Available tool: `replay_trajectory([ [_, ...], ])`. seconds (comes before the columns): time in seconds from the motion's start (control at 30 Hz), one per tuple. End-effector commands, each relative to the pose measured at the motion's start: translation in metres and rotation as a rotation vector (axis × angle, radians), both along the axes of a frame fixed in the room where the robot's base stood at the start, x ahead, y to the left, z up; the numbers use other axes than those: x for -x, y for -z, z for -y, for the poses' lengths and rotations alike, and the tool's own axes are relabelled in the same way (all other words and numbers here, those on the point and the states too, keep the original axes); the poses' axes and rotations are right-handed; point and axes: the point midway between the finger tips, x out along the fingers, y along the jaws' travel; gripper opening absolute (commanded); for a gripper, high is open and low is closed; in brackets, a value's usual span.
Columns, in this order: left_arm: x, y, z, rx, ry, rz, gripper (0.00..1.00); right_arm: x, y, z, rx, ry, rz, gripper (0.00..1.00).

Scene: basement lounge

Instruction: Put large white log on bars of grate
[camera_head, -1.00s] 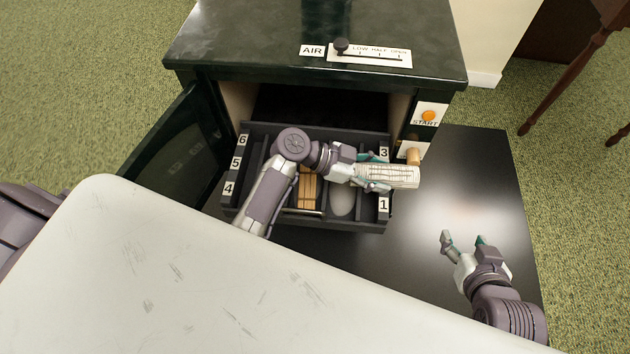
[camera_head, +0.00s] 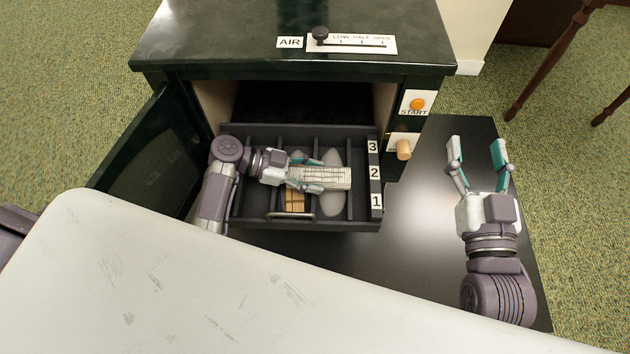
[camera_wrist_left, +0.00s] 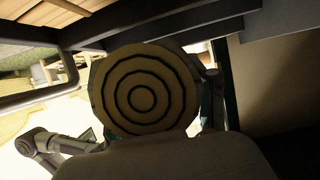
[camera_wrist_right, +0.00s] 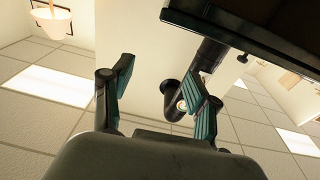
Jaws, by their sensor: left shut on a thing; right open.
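My left gripper (camera_head: 312,174) is shut on the large white log (camera_head: 335,178), a pale cylinder with dark markings. It holds the log crosswise above the black slatted grate tray (camera_head: 345,226) in the open stove. The log's ringed round end (camera_wrist_left: 140,90) fills the middle of the left wrist view. I cannot tell whether the log touches the bars. The log and my arm hide part of the tray. My right gripper (camera_head: 477,143) is open and empty over the black floor plate, right of the stove; its spread fingers show in the right wrist view (camera_wrist_right: 160,80).
A wooden bundle (camera_head: 295,201) and a pale oval piece (camera_head: 331,204) lie in the tray. Number labels (camera_head: 375,173) mark its right side. The stove door (camera_head: 150,150) stands open at left. A wooden knob (camera_head: 403,150) juts out at right. A white tabletop (camera_head: 200,290) fills the foreground.

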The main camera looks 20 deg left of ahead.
Motion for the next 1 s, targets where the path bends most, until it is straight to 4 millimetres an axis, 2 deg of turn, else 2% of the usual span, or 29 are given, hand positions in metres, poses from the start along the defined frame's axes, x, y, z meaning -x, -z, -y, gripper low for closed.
replay_trajectory([
  [0.1, -0.001, 0.016, 0.000, 0.002, 0.000, 0.001, 0.12, 0.003, -0.019, -0.003, -0.034, -0.008, 0.127, 0.60],
  [0.3, -0.001, 0.025, 0.001, 0.002, -0.001, 0.002, 0.12, 0.008, -0.039, -0.004, -0.064, -0.015, 0.238, 0.60],
  [0.9, -0.001, 0.028, 0.001, 0.001, 0.000, 0.001, 0.12, 0.012, -0.048, 0.003, -0.088, -0.015, 0.299, 0.60],
  [0.93, 0.000, 0.028, 0.001, 0.000, 0.000, 0.000, 0.59, 0.012, -0.049, 0.003, -0.089, -0.015, 0.305, 0.60],
  [1.0, 0.000, 0.028, 0.001, 0.000, 0.000, 0.000, 0.71, 0.012, -0.050, 0.003, -0.090, -0.015, 0.306, 0.60],
])
